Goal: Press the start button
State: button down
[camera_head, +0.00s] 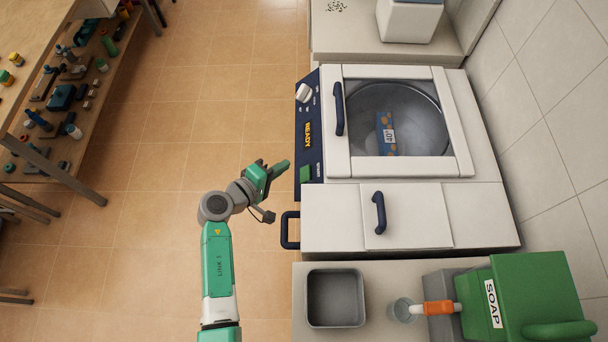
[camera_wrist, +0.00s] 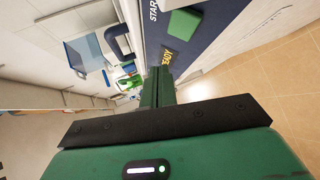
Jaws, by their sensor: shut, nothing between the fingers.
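The start button is a green rectangle (camera_head: 305,174) at the near end of the navy control panel (camera_head: 313,155) on the white washing machine (camera_head: 340,168). In the wrist view the green button (camera_wrist: 185,22) sits beside white lettering that begins "STAR". The panel's display (camera_head: 308,132) reads READY in yellow; it also shows in the wrist view (camera_wrist: 167,58). My gripper (camera_head: 284,166) is shut and empty, just left of the panel near the button. In the wrist view my fingertips (camera_wrist: 163,76) appear below the display, apart from the button.
The machine's glass lid (camera_head: 430,118) is shut over a blue packet (camera_head: 385,132). A dark drawer handle (camera_head: 290,230) juts out near the arm. A grey bin (camera_head: 336,298) and green soap dispenser (camera_head: 540,285) stand on the near counter. The tiled floor (camera_head: 190,130) is clear.

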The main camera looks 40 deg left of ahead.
aim_at(305, 169)
jog(key=shift+w+d+f+b, duration=0.45)
jog(key=shift+d+f, duration=0.15)
jog(key=shift+f, duration=0.15)
jog(key=shift+w+d+f+b, duration=0.35)
jog(key=shift+w+d+f, duration=0.15)
jog(key=shift+f, duration=0.2)
dwell(1.0)
jog(key=shift+w+d+f, duration=0.15)
jog(key=shift+d+f, duration=0.15)
jog(key=shift+w+d+f+b, duration=0.25)
jog(key=shift+f+b, duration=0.1)
jog(key=shift+b, duration=0.2)
dwell(0.5)
jog(key=shift+s+r, duration=0.1)
jog(key=shift+s+a+r+p, duration=0.35)
jog(key=shift+a+r+p, duration=0.15)
jog(key=shift+r, duration=0.1)
jog(key=shift+r, duration=0.1)
jog(key=s+a+r+p, duration=0.2)
jog(key=r, duration=0.1)
jog(key=shift+s+a+r, duration=0.1)
jog(key=shift+a+r, duration=0.05)
jog(key=shift+a, duration=0.25)
